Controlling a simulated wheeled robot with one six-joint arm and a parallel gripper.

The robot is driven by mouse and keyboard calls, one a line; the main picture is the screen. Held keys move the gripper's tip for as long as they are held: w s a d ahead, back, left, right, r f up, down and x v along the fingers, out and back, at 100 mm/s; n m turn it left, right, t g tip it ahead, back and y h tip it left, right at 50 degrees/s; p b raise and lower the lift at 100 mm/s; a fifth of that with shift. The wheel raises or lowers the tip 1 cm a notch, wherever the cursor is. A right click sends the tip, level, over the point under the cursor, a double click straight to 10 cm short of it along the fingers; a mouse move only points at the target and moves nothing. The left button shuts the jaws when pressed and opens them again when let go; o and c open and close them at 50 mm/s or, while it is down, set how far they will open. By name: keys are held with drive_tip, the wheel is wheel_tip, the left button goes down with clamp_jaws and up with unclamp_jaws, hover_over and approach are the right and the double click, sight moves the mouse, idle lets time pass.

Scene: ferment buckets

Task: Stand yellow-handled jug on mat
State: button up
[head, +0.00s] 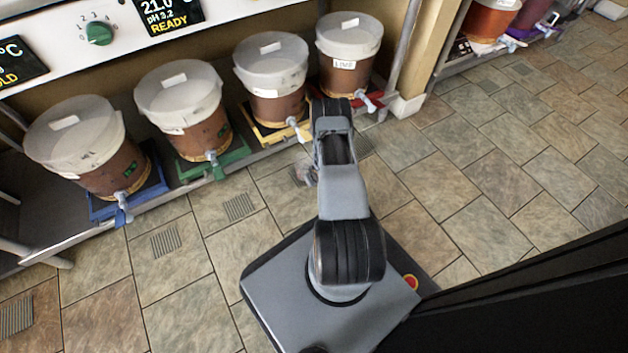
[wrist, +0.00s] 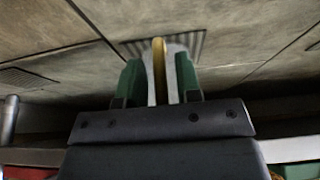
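In the wrist view my gripper (wrist: 160,80) has its two fingers close together with a narrow yellow strip (wrist: 158,58) between them, which looks like the jug's yellow handle. The jug's body cannot be made out in the wrist view. In the head view my arm hides the gripper; a small greyish, see-through shape (head: 304,174) shows just left of the arm, above the floor, and may be part of the jug. I cannot pick out a free mat; coloured bases in blue (head: 97,212), green (head: 233,156), yellow (head: 252,130) and red (head: 377,101) lie under the buckets.
Several lidded brown buckets (head: 182,105) with taps stand on a low shelf along the wall. A panel with a green knob (head: 98,33) is above. More vessels (head: 488,22) stand at upper right. The tiled floor (head: 470,190) is clear to the right; a dark edge (head: 540,300) is at lower right.

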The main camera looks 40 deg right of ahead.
drive_tip(key=shift+o, duration=0.4)
drive_tip(key=shift+r, duration=0.1)
drive_tip(key=p+v, duration=0.5)
drive_tip(key=v, duration=0.7)
drive_tip(key=shift+p, duration=0.4)
drive_tip(key=shift+r, duration=0.15)
